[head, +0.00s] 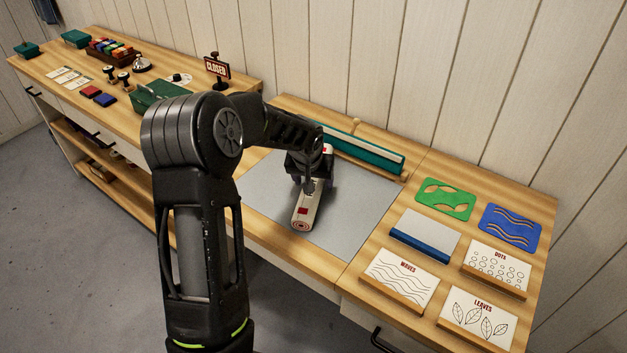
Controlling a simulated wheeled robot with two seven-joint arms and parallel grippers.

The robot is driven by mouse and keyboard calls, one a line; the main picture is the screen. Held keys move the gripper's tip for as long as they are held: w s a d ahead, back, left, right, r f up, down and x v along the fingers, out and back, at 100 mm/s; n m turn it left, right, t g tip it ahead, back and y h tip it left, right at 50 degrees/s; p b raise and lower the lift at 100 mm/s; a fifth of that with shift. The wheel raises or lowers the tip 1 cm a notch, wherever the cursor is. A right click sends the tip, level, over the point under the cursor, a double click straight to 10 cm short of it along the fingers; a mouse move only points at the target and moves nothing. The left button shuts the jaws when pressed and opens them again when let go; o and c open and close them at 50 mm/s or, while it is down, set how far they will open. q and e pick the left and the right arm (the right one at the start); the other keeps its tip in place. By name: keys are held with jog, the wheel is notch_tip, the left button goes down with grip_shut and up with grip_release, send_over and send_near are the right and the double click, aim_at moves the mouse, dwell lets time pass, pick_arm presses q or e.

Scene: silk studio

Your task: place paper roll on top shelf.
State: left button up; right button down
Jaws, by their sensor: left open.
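A paper roll (304,212), cream with red marks and a ringed red end, lies on the grey mat (358,205) on the bench. My left gripper (309,186) is right over the roll's middle, pointing down, with its jaws open. Its fingers hide part of the roll, and I cannot tell whether they touch it. A raised wooden rack with a green and white bar (365,152) stands behind the mat against the wall. Open wooden shelves (120,185) show under the left bench; I cannot tell which is the top shelf. My right gripper does not show.
Pattern cards (400,278), stencils (445,199) and a blue-edged scraper (424,236) lie on the right bench. A closed sign (217,68), a bell (142,64), stamps and green boxes crowd the left bench. The mat's right part is clear.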

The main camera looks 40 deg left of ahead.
pick_arm(q)
jog(key=shift+r, duration=0.1)
jog(key=shift+r, duration=0.2)
jog(key=shift+s+r, duration=0.15)
jog(key=shift+r, duration=0.15)
jog(key=b+v, duration=0.1)
jog(key=v, duration=1)
